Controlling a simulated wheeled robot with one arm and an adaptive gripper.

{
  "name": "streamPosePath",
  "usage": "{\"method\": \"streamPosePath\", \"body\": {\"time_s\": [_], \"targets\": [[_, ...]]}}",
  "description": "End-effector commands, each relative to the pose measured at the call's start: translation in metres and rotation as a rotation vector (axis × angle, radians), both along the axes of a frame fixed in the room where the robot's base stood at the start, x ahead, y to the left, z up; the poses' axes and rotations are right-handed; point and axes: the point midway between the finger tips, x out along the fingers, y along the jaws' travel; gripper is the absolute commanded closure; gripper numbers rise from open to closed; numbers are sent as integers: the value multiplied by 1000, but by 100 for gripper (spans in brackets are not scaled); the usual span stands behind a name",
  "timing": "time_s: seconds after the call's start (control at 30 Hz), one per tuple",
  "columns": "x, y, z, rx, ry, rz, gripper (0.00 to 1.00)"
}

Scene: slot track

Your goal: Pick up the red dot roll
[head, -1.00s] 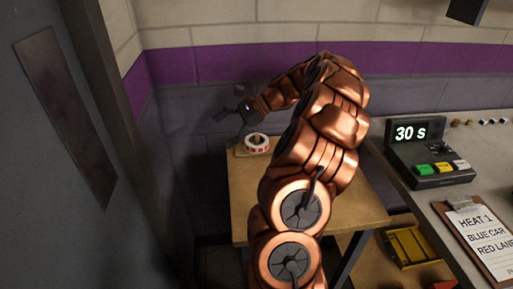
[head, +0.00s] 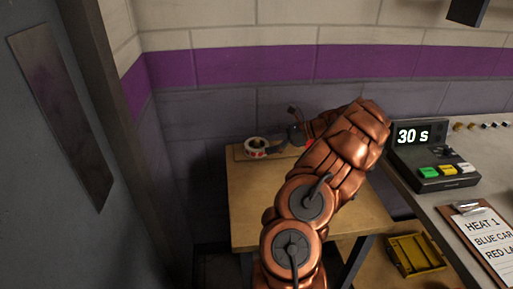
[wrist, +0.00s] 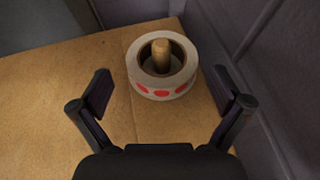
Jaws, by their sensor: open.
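The red dot roll (head: 256,148) is a white ring of tape with red dots on its outer side. It sits around a short wooden peg at the far left of the small wooden table. In the wrist view the roll (wrist: 161,90) lies ahead of my gripper (wrist: 168,96), around the peg (wrist: 160,54). My gripper is open and empty, its two fingers apart on either side of the roll's near edge. In the head view my gripper (head: 287,141) is just right of the roll, low over the table.
The wooden table (head: 255,205) is otherwise clear. A wall stands close behind the roll. On the right, a grey counter (head: 460,200) bears a timer box reading 30 s (head: 430,155) and a clipboard (head: 485,235). A yellow tray (head: 415,254) lies below.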

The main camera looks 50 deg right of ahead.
Motion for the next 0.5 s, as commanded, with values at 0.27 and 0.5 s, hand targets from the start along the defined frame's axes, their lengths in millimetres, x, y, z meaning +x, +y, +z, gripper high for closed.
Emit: {"method": "streamPosePath", "body": {"time_s": [0.27,0.5], "targets": [[25,18,-13,4,1,4,0],[37,26,-20,1,0,2,0]]}}
